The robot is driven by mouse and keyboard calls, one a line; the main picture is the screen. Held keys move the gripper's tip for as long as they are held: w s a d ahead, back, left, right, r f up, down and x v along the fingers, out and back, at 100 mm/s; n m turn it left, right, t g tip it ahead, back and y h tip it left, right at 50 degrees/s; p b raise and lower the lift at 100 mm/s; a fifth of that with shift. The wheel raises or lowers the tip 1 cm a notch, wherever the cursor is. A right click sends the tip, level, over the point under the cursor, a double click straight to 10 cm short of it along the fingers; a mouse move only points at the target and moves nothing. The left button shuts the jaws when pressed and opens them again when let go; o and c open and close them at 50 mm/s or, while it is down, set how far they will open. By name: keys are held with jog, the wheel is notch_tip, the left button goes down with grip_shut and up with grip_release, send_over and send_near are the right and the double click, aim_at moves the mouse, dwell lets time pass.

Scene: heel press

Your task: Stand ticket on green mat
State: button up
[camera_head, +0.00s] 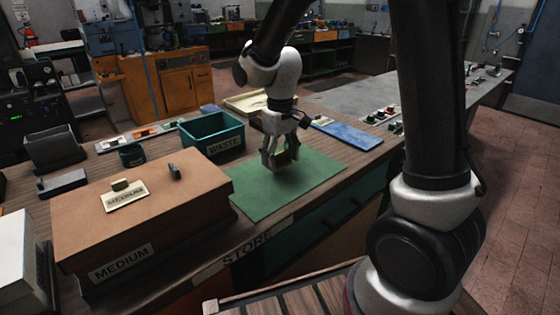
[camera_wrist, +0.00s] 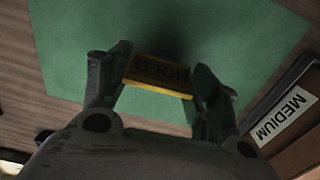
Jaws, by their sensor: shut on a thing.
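My gripper (camera_head: 281,158) points down over the green mat (camera_head: 310,184) and is shut on the ticket. In the wrist view the gripper (camera_wrist: 160,72) holds the ticket (camera_wrist: 158,88) between its two fingertips. The ticket has a bright yellow edge and a darker face with lettering that seems to read HOLD. In the head view the ticket is mostly hidden by the fingers. The mat lies flat on the bench and fills much of the wrist view (camera_wrist: 80,40). I cannot tell whether the ticket touches the mat.
A brown box marked MEDIUM (camera_head: 75,225) stands left of the mat, with a card and small pieces on its top. A teal WASTE bin (camera_head: 205,145) stands behind the mat. A blue mat (camera_head: 348,134) lies at the back right. The green mat around my gripper is clear.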

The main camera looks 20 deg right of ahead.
jog(key=shift+f, duration=0.9)
jog(key=shift+f, duration=0.1)
jog(key=o, duration=0.7)
